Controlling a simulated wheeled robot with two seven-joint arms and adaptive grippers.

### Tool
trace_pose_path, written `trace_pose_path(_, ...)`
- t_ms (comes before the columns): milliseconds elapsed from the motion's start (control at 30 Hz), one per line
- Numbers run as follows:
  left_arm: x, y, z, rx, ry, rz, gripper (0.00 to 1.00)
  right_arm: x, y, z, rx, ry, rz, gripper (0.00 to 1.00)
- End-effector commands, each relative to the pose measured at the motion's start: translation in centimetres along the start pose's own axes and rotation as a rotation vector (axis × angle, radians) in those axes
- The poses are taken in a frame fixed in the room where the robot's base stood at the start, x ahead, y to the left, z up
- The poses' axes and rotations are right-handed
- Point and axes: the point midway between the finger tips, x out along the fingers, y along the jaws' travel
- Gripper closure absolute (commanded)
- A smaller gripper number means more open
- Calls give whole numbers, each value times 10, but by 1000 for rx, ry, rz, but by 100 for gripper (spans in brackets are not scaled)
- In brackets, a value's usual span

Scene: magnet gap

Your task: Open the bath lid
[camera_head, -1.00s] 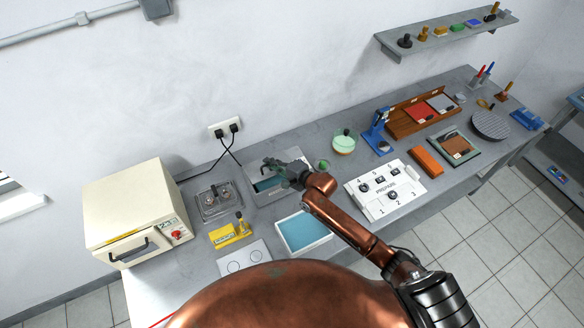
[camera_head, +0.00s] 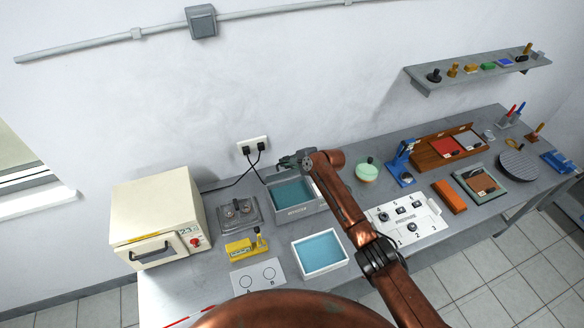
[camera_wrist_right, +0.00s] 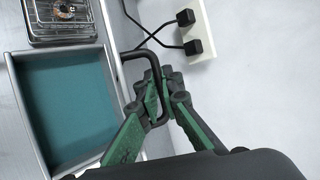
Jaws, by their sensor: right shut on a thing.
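The bath (camera_head: 297,212) is a grey metal box with a teal inside, behind the white tray in the head view. Its teal inside is widely uncovered and fills the left of the wrist view (camera_wrist_right: 65,105). The lid (camera_wrist_right: 113,50) shows nearly edge-on along the bath's wall-side edge, raised; its exact angle is hard to tell. A black bar handle (camera_wrist_right: 138,53) sticks out from it towards the wall. My right gripper (camera_wrist_right: 158,92), with green finger pads, is shut on this handle. In the head view the right gripper (camera_head: 294,160) is at the bath's back edge, partly hidden by my arm.
A wall socket (camera_head: 253,145) with two black plugs and cables is close behind the gripper. A metal burner-like unit (camera_head: 238,213) and a cream oven (camera_head: 157,215) stand left. A white tray of blue liquid (camera_head: 320,252) is in front. A green-lidded pot (camera_head: 367,170) stands right.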

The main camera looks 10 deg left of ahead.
Motion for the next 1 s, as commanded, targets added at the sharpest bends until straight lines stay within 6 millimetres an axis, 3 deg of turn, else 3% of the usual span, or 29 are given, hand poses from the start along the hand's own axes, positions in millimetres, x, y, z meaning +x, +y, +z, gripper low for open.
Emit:
trace_pose_path(33,0,1,7,-2,-8,1,60,-2,-20,5,-7,-3,-46,100)
trace_pose_path(200,0,2,21,-4,-27,1,60,-1,-20,3,-5,-4,-48,100)
trace_pose_path(667,1,0,-6,1,7,0,60,-2,-22,1,-2,-5,-51,100)
trace_pose_path(1000,1,0,3,0,-4,0,60,-1,-22,2,-2,-5,-51,100)
